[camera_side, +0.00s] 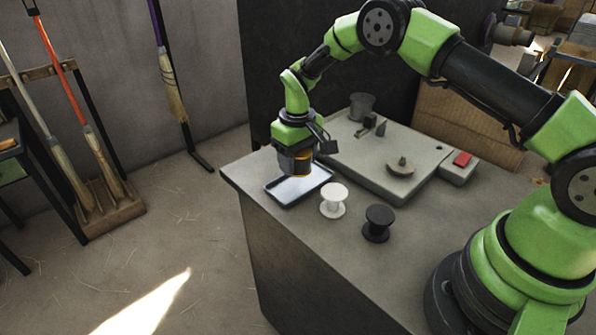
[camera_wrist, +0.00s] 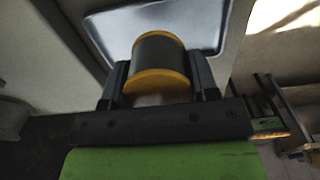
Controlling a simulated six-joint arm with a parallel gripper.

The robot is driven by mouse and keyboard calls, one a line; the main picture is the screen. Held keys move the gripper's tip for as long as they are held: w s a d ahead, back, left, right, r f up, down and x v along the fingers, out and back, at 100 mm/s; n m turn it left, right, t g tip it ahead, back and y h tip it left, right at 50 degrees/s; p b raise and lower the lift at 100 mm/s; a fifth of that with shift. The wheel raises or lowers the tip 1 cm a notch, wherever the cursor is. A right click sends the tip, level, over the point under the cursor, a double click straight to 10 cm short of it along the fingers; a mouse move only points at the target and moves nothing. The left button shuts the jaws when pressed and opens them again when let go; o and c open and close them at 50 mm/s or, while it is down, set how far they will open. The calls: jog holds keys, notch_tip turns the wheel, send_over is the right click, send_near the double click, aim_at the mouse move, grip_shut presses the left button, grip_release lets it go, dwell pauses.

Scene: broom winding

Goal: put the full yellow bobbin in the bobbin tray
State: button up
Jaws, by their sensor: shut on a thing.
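The yellow bobbin (camera_wrist: 158,62) has yellow flanges and a dark wound middle. In the wrist view it sits between the two fingers of my gripper (camera_wrist: 160,82), which is shut on it. The tray is a shallow, pale blue-grey tray with a dark rim. It also shows behind the bobbin in the wrist view (camera_wrist: 205,22). Any gap between bobbin and tray floor is hard to tell.
A white empty spool (camera_side: 334,201) and a black spool (camera_side: 378,223) stand right of the tray. Behind is a grey machine plate (camera_side: 352,160) with a grey spool (camera_side: 361,107) and a red button (camera_side: 463,159). The table edge is close to the tray's left.

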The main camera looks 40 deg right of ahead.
aim_at(298, 181)
jog(key=shift+f, duration=1.75)
jog(key=shift+f, duration=0.1)
jog(key=o, duration=0.9)
